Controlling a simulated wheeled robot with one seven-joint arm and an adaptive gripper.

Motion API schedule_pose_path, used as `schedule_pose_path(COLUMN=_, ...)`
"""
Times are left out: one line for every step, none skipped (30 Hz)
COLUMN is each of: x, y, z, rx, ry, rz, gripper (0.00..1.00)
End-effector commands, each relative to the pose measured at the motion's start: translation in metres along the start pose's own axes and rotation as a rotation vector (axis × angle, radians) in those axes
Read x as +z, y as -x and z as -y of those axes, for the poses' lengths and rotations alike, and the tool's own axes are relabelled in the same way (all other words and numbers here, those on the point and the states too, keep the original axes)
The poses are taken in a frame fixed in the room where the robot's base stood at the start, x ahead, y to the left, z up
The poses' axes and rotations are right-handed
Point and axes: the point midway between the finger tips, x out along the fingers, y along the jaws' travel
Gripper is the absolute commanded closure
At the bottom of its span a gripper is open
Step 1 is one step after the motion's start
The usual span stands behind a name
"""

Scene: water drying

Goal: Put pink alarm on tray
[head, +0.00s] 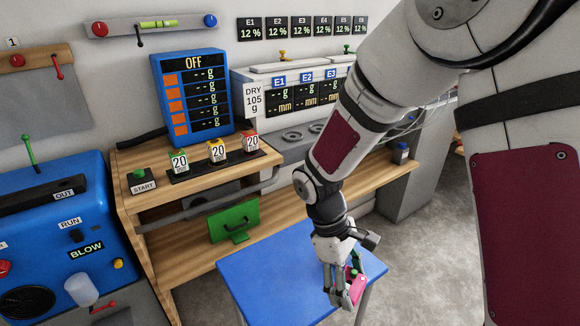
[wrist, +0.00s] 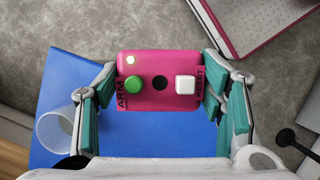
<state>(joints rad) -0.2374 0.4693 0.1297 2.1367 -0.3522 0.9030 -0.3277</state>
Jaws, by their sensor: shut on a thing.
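The pink alarm (wrist: 140,67) is a pink box with a green button, a white button, a black round spot and the words ARM and RESET. My gripper (wrist: 160,84) is shut on it, with teal-padded fingers at its left and right sides. In the head view my gripper (head: 343,292) holds the pink alarm (head: 356,287) over the blue table (head: 262,277); the gap below it is hard to judge. No tray is clearly identifiable; a flat black holder (head: 190,176) on the wooden bench carries several small containers marked 20.
A translucent cup (wrist: 57,130) is left of my gripper by the blue surface. A green panel-like object (head: 233,220) stands on the lower wooden shelf. A blue machine (head: 50,220) stands at left. Much of the blue tabletop is bare.

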Motion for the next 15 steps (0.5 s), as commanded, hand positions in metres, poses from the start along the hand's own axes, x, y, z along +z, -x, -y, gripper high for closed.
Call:
schedule_pose_path(x=0.008, y=0.005, z=-0.014, rx=-0.048, ry=-0.124, rz=-0.004, gripper=0.69)
schedule_pose_path(x=0.013, y=0.009, z=-0.020, rx=-0.078, ry=-0.194, rz=-0.004, gripper=0.69)
schedule_pose_path(x=0.018, y=0.013, z=-0.028, rx=-0.115, ry=-0.284, rz=-0.004, gripper=0.69)
schedule_pose_path(x=0.022, y=0.016, z=-0.033, rx=-0.142, ry=-0.347, rz=-0.005, gripper=0.69)
schedule_pose_path(x=0.026, y=0.019, z=-0.038, rx=-0.167, ry=-0.408, rz=-0.004, gripper=0.69)
schedule_pose_path(x=0.030, y=0.024, z=-0.044, rx=-0.198, ry=-0.484, rz=-0.004, gripper=0.69)
schedule_pose_path(x=0.033, y=0.027, z=-0.048, rx=-0.219, ry=-0.536, rz=-0.004, gripper=0.69)
schedule_pose_path(x=0.036, y=0.030, z=-0.052, rx=-0.241, ry=-0.585, rz=-0.004, gripper=0.69)
schedule_pose_path(x=0.040, y=0.035, z=-0.057, rx=-0.267, ry=-0.647, rz=-0.004, gripper=0.69)
schedule_pose_path(x=0.043, y=0.038, z=-0.061, rx=-0.285, ry=-0.693, rz=-0.005, gripper=0.69)
schedule_pose_path(x=0.046, y=0.041, z=-0.065, rx=-0.303, ry=-0.736, rz=-0.004, gripper=0.69)
schedule_pose_path(x=0.049, y=0.045, z=-0.070, rx=-0.325, ry=-0.791, rz=-0.004, gripper=0.69)
schedule_pose_path(x=0.052, y=0.049, z=-0.074, rx=-0.342, ry=-0.831, rz=-0.004, gripper=0.69)
schedule_pose_path(x=0.055, y=0.052, z=-0.078, rx=-0.359, ry=-0.871, rz=-0.004, gripper=0.69)
schedule_pose_path(x=0.058, y=0.057, z=-0.081, rx=-0.377, ry=-0.912, rz=-0.003, gripper=0.69)
